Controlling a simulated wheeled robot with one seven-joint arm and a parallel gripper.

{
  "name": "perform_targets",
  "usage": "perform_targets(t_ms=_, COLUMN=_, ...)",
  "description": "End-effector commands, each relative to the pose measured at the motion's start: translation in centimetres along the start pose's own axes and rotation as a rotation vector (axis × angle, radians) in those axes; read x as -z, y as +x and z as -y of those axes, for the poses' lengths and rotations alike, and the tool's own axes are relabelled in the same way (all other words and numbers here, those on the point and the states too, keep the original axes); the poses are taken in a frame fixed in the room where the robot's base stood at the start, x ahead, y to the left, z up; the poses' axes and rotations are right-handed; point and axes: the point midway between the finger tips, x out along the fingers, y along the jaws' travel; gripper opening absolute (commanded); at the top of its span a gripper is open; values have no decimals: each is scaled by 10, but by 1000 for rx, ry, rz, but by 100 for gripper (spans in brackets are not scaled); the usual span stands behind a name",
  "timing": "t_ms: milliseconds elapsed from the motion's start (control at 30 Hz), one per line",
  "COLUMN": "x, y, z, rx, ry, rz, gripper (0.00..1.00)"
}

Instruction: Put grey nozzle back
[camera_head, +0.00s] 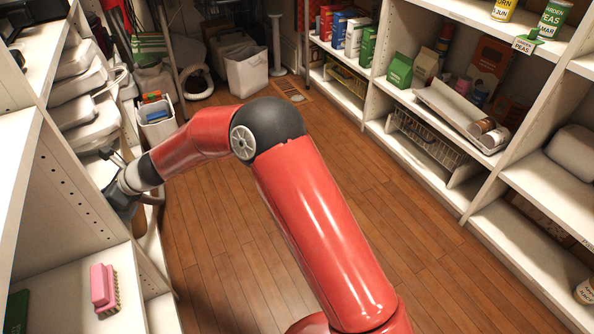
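My gripper (118,198) is at the left, at the end of my red arm, against the front of the left shelving unit (75,187). It is dark and small in the picture, and its fingertips are partly hidden by the wrist and the shelf side. I cannot tell whether it is open or shut, or whether it holds anything. I cannot make out a grey nozzle for certain. A small dark piece (107,153) shows just above the gripper, and I cannot tell what it belongs to.
Pale stacked containers (80,85) fill the shelf beyond the gripper. A pink brush (103,288) lies on the near lower left shelf. A white bin (156,120) stands beyond my forearm. The right shelves (455,190) hold cartons and cans. The wooden floor (400,240) between is clear.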

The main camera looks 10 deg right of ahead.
Motion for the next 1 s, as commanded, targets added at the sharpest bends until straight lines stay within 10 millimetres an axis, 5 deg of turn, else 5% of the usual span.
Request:
perform_targets(t_ms=467, x=0, y=0, z=0, rx=0, ry=0, rz=0, gripper=31)
perform_targets(t_ms=700, x=0, y=0, z=0, rx=0, ry=0, rz=0, gripper=56)
perform_targets(t_ms=1000, x=1, y=-2, z=0, rx=1, ry=0, rz=0, gripper=56)
